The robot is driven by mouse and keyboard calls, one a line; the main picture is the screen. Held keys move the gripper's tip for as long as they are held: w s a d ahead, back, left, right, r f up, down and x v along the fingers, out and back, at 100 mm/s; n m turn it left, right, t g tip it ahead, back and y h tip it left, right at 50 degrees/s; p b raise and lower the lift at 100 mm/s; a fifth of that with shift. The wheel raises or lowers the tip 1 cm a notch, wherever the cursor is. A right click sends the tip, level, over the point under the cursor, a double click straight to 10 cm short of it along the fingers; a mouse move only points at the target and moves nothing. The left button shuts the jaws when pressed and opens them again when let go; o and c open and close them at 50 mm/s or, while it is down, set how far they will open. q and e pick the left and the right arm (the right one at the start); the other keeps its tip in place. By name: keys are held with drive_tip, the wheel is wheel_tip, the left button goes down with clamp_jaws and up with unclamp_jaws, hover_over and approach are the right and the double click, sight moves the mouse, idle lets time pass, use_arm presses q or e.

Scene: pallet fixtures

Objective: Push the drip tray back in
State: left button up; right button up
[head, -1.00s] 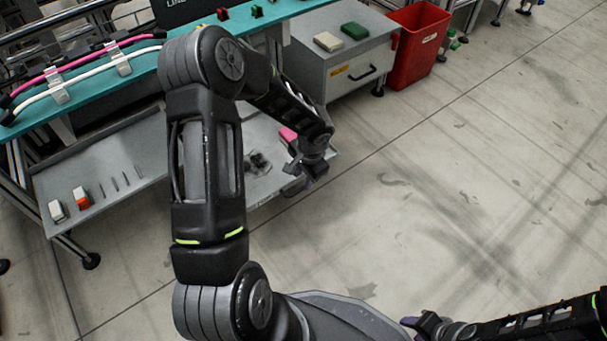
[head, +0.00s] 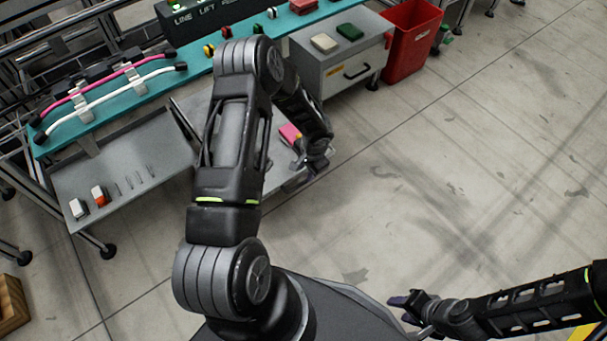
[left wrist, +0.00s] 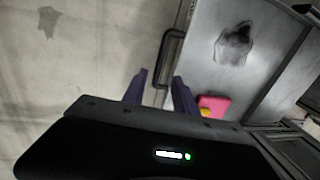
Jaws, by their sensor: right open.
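The drip tray is a flat grey tray (left wrist: 208,60) with a dark stain on it and a dark bar handle (left wrist: 170,58) on its near edge. In the head view the tray (head: 281,162) shows low under the bench, partly hidden behind my left arm. My left gripper (head: 310,168) is at the tray's outer edge. In the left wrist view its two fingers (left wrist: 160,80) are apart, and the lower end of the handle appears between them; contact cannot be told. My right gripper (head: 408,303) is open and empty over the floor, away from the tray.
A pink and yellow item (left wrist: 213,105) lies on the tray near the fingers. A grey drawer cabinet (head: 335,72) and a red bin (head: 409,45) stand beyond. A teal bench (head: 130,98) runs above a grey shelf (head: 150,150). The floor at right is clear.

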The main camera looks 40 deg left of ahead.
sight(303, 182)
use_arm(q)
drive_tip(key=shift+f, duration=0.15)
drive_tip(key=f, duration=0.2)
drive_tip(key=a+f+b, duration=0.1)
drive_tip(key=f, duration=0.2)
drive_tip(key=f+b, duration=0.1)
drive_tip(key=f, duration=0.1)
drive_tip(key=shift+w+a+f, duration=0.15)
drive_tip(key=shift+w+f, duration=0.05)
drive_tip(key=shift+f, duration=0.05)
drive_tip(key=shift+c, duration=0.5)
clamp_jaws()
idle(0.8)
